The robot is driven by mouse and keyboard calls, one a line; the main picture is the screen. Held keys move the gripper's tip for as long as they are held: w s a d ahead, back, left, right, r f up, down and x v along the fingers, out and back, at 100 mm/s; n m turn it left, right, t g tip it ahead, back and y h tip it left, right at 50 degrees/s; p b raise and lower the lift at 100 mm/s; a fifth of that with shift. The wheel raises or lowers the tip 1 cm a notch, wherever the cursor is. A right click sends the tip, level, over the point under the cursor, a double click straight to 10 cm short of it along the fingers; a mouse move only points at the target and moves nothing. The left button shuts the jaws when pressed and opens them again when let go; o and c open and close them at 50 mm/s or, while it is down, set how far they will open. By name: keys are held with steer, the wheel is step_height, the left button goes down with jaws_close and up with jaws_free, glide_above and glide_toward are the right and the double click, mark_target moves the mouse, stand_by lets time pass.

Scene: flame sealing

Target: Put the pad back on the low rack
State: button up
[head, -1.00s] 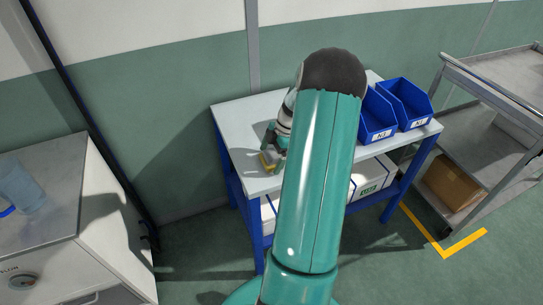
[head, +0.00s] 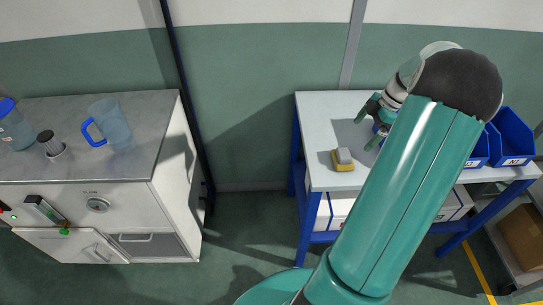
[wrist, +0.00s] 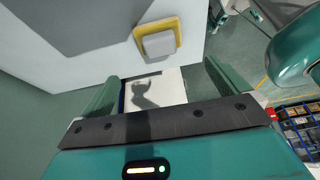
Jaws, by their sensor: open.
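The pad (head: 344,166) is a yellow block with a grey grip on top. It rests on the white top of the low blue-legged rack (head: 313,112), near its front left edge. My gripper (head: 368,120) is open and empty, behind and to the right of the pad in the head view, apart from it. In the wrist view the pad (wrist: 158,39) lies on the white top beyond the open fingers of my gripper (wrist: 163,88), with nothing between them. My arm hides much of the rack's middle.
Blue bins (head: 512,136) stand at the rack's right end, and white boxes (head: 340,207) sit on its lower shelf. A grey-topped cabinet (head: 150,105) at left bears a blue-handled jug (head: 112,121). Open floor lies between cabinet and rack.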

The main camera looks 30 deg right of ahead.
steer(key=w+a+r+m+h, duration=0.25)
steer(key=a+r, duration=0.45)
steer(key=a, duration=0.6)
steer(key=w+a+r+m+h, duration=0.1)
steer(key=w+a+r+m, duration=0.35)
steer(key=a, duration=0.85)
steer(key=s+a+r+m+t, duration=0.1)
steer(key=s+a+r+m, duration=0.1)
steer(key=s+a, duration=0.4)
steer(key=s+a+r+m+t, duration=0.2)
steer(key=s+a, duration=0.4)
steer(key=a, duration=0.7)
steer(key=shift+s+r+m, duration=0.15)
steer(key=shift+r+m, duration=0.05)
steer(key=shift+m, duration=0.2)
steer(key=shift+a, duration=0.1)
